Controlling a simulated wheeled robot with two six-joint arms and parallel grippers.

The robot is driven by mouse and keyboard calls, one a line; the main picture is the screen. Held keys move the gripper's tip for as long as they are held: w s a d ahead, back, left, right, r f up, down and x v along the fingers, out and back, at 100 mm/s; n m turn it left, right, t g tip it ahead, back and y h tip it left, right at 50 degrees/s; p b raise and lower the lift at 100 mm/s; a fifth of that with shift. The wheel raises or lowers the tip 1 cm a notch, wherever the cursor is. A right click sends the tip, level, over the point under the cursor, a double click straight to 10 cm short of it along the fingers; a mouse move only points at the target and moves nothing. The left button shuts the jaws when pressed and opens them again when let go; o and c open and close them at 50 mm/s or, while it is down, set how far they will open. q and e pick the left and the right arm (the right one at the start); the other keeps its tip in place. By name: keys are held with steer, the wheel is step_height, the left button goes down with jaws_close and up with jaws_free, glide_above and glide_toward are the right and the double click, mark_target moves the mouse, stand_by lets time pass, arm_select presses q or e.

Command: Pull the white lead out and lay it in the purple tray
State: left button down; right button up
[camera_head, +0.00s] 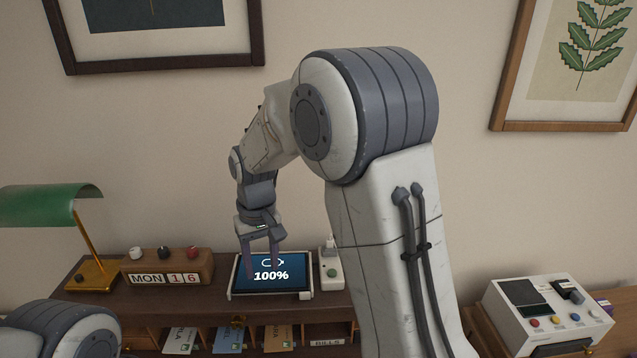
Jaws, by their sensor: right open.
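A tablet (296,290) leans on the desk's upper shelf, its screen showing a plug sign and 100%. Beside its right edge stands a small white power block (329,272) with a green round button and a white upright piece on top. I cannot clearly make out the white lead. My right gripper (262,264) is open and empty, fingers pointing down in front of the tablet's screen. I cannot tell whether it touches the screen. No purple tray shows clearly. My left gripper is out of view; only part of my left arm shows at bottom left.
A wooden day block (167,268) reading MON 16 and a green lamp (50,203) stand to the left. Pigeonholes with envelopes (229,340) lie below. My right arm hides the middle.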

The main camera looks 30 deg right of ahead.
steer(key=w+d+r+m+p, duration=0.1)
steer(key=w+d+m+p, duration=0.15)
steer(key=d, duration=0.35)
steer(key=w+d+r+m+p, duration=0.1)
steer(key=w+d, duration=0.3)
steer(key=d, duration=0.2)
arm_select(q)
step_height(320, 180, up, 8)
steer(key=p, duration=0.2)
arm_select(e)
steer(key=m, duration=0.1)
glide_toward(329, 245)
steer(key=shift+w+a+r, duration=0.1)
steer(key=shift+w+r, duration=0.05)
steer(key=shift+w, duration=0.3)
steer(key=shift+d+m, duration=0.25)
steer(key=shift+d, duration=0.1)
steer(key=shift+f, duration=0.35)
step_height(329, 245, down, 7)
steer(key=b, duration=0.5)
steer(key=shift+a, duration=0.1)
steer(key=shift+f+b, duration=0.65)
steer(key=shift+f, duration=0.15)
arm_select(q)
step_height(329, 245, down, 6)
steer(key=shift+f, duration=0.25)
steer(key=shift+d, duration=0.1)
arm_select(e)
jaws_close()
